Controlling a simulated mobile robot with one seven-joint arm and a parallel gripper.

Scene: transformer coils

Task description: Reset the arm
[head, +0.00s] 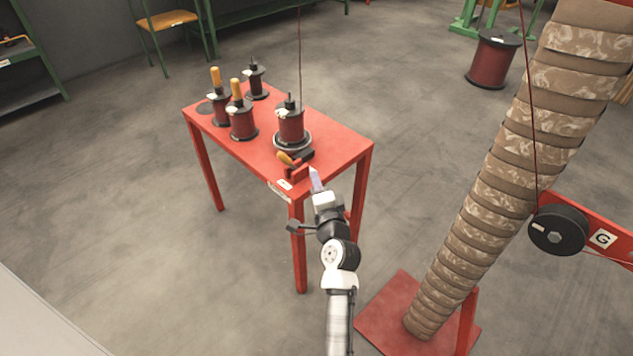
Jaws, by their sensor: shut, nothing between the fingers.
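My gripper (315,178) is at the end of my arm, which reaches up from the bottom of the head view. It is shut and empty, close to the front right corner of the red table (340,140). A small red holder with an orange-handled tool (288,159) sits at that table corner, just left of my gripper. I cannot tell whether the gripper touches the table edge. My arm is partly stretched out, with its lower links at the bottom of the view.
Several wire spools stand on the table, including one on a round base (291,125). A tall wrapped coil column (485,200) leans on a red base plate (385,318) to the right of my arm. A black pulley (558,230) is beside it. The floor at left is clear.

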